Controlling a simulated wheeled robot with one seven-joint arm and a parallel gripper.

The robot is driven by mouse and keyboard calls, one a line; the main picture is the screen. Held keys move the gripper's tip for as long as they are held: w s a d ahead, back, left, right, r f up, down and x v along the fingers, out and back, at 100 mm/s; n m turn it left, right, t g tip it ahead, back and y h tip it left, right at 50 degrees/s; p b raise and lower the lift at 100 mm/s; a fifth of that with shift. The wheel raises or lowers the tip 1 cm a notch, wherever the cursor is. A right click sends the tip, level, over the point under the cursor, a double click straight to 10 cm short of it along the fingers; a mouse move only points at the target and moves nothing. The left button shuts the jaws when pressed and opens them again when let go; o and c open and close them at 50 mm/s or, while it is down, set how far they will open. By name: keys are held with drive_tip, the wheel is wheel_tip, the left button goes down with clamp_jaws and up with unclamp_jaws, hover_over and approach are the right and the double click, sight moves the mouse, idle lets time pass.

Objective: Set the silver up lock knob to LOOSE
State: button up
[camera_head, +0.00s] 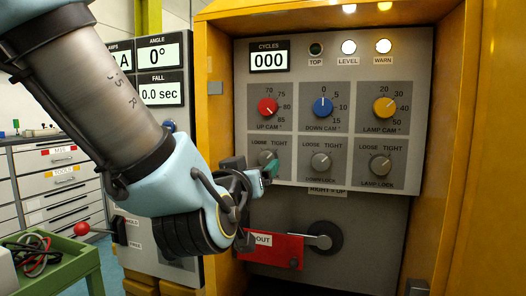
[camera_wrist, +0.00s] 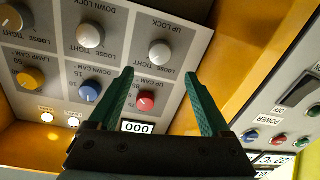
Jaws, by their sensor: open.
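The silver up lock knob (camera_wrist: 160,50) shows in the wrist view, which is upside down, just beyond my fingertips and roughly centred between them. In the head view the knob (camera_head: 266,157) is partly hidden by my gripper, under its LOOSE and TIGHT labels. Its pointer direction is hard to make out. My gripper (camera_wrist: 159,74) is open with its green fingers spread and nothing between them. In the head view my gripper (camera_head: 268,170) is in front of the panel's lower left, close to the knob. I cannot tell whether it touches.
The red up cam knob (camera_head: 267,107) is above, with the down lock knob (camera_head: 320,161) and lamp lock knob (camera_head: 380,166) to the right. A red OUT plate with a lever (camera_head: 318,241) is below. The yellow frame (camera_head: 222,100) borders the panel on the left.

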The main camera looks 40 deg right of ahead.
sight(266, 159)
drive_tip(key=shift+p+x, duration=4.15)
drive_tip(key=shift+p, duration=0.35)
clamp_jaws()
